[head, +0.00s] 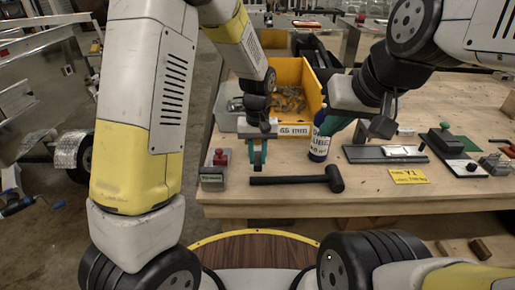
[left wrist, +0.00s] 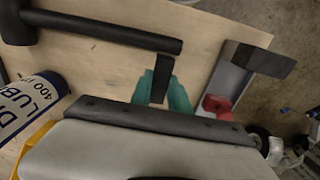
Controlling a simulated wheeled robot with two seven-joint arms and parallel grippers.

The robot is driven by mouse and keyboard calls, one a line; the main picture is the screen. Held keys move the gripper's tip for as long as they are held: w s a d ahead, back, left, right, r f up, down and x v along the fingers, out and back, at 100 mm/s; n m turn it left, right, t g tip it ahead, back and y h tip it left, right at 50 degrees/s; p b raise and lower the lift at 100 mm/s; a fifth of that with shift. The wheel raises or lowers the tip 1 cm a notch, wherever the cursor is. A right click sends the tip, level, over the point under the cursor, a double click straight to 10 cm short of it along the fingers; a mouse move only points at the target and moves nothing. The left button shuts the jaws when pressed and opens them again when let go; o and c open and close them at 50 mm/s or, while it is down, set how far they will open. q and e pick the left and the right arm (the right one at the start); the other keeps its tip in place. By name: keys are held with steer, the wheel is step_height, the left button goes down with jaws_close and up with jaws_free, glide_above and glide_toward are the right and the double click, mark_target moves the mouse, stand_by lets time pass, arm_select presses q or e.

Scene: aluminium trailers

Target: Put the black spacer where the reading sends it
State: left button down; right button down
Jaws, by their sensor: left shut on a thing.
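My left gripper (head: 258,157) has teal fingers and hangs over the bench, just behind the mallet's handle. It is shut on the black spacer (left wrist: 161,78), a small dark bar standing out between the fingertips in the left wrist view (left wrist: 165,92). In the head view the spacer is a thin dark strip between the fingers. A long grey-and-black instrument (head: 385,153) lies on the bench; I cannot read any value on it. A yellow card (head: 409,176) with print lies in front of it. My right gripper (head: 334,124) is beside the bottle, its fingertips partly hidden.
A yellow bin (head: 312,88) labelled "65 mm" and a grey bin (head: 228,122) stand behind.

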mark_target(257, 154)
arm_select(q)
steer(key=shift+w, duration=0.65)
steer(key=shift+w+f, duration=0.2)
steer(key=shift+f, duration=0.7)
steer(key=shift+w+f, duration=0.15)
steer(key=shift+f, duration=0.75)
steer(key=shift+f, duration=0.15)
steer(key=c, duration=1.2)
jaws_free()
steer(key=shift+c, duration=0.2)
